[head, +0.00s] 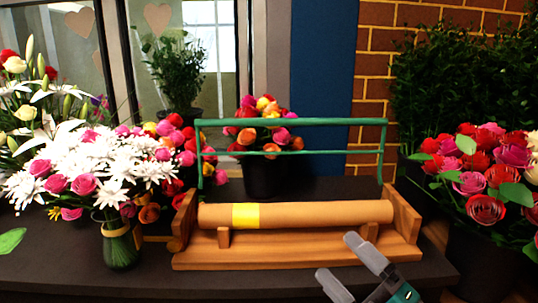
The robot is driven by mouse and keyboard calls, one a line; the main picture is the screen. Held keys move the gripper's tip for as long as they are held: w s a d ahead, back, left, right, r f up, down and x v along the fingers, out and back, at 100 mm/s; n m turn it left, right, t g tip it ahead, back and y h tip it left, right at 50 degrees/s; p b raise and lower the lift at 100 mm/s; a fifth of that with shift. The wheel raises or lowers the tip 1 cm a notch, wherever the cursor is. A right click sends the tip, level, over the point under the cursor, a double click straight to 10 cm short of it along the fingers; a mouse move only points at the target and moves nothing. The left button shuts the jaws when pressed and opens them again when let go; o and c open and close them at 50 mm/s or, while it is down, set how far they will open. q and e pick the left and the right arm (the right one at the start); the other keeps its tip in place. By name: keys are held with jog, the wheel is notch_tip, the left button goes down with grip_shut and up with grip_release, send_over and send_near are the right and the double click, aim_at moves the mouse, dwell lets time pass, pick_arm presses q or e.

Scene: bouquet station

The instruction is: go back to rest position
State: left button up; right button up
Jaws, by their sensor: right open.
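My right gripper (341,258) is at the lower middle of the head view, its two grey fingers spread apart with nothing between them. It is just in front of the wooden paper-roll stand (290,258). My left gripper is not in view. The stand holds a brown paper roll (330,212) with a yellow band, lying level, and a green bar frame (290,122) rises above it.
A green glass vase (120,246) with white and pink flowers stands left of the stand. A dark pot (262,176) of colourful roses is behind it. Red and pink roses (490,180) fill the right side. The dark tabletop (70,270) is bare at front left.

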pick_arm(q)
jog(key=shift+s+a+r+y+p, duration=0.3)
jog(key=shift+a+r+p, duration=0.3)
jog(key=shift+p, duration=0.4)
pick_arm(e)
jog(key=s+d+f+m+g+h, duration=0.1)
jog(key=s+f+m+g+h, duration=0.1)
jog(key=s+f+m+h, duration=0.2)
jog(key=s+d+f+m+g+h, duration=0.2)
jog(key=s+f+m+h, duration=0.2)
jog(key=f+m, duration=0.6)
jog(key=s+d+f+m+g+h, duration=0.2)
jog(key=s+f+m+h, duration=0.2)
jog(key=f, duration=0.9)
jog(key=s+m, duration=0.2)
jog(key=m, duration=0.1)
jog(key=shift+s+d, duration=0.15)
jog(key=shift+d, duration=0.1)
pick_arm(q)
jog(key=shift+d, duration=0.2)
pick_arm(e)
jog(key=shift+r, duration=0.1)
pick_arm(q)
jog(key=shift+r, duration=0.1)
